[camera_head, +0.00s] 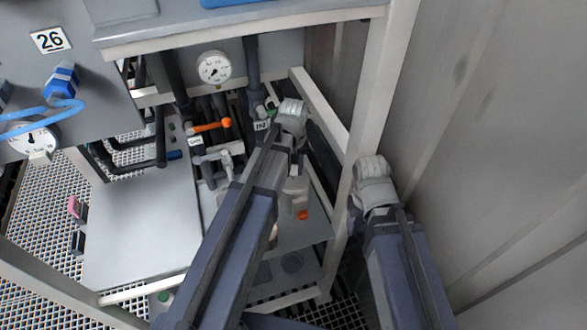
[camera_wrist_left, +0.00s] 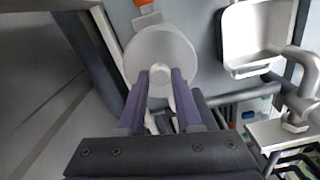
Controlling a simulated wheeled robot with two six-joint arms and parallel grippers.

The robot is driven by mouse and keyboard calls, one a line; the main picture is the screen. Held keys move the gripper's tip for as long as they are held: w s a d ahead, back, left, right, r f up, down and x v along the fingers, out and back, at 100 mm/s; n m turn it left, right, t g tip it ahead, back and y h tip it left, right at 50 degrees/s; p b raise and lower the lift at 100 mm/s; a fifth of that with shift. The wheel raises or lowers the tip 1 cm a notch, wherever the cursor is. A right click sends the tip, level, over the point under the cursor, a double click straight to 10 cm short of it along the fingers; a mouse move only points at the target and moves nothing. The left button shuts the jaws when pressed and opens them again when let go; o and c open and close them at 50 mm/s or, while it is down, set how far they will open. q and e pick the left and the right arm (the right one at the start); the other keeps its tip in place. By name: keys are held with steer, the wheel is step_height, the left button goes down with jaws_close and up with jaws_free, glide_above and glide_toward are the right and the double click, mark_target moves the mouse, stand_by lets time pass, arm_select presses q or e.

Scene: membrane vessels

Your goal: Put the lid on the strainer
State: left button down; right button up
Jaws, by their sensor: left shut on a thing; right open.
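In the left wrist view, a pale round lid (camera_wrist_left: 172,46) shows in front of my left gripper (camera_wrist_left: 160,73). The gripper's two purple fingers are shut on the lid's small knob. In the head view, a whitish vessel (camera_head: 296,187), apparently the strainer, stands on the lower shelf beyond my left arm, which partly hides it. In the wrist view the lid covers whatever is directly beneath, so I cannot tell whether it touches the strainer's rim. My left fingers are mostly hidden in the head view. My right arm is at the right by the frame post; its fingers are not visible.
An orange part (camera_head: 303,214) shows beside the vessel. An orange-handled valve (camera_head: 211,126), pipes and a pressure gauge (camera_head: 214,67) are to the left. A metal frame post (camera_head: 372,110) stands between the arms. The grey panel (camera_head: 140,225) at left is clear.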

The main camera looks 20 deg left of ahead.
mark_target(294, 172)
arm_select(q)
steer(key=shift+f, duration=0.2)
stand_by(0.5)
steer(key=c, duration=0.5)
jaws_free()
steer(key=shift+r, duration=0.1)
step_height(294, 172, up, 8)
steer(key=p, duration=0.7)
steer(key=shift+f, duration=0.2)
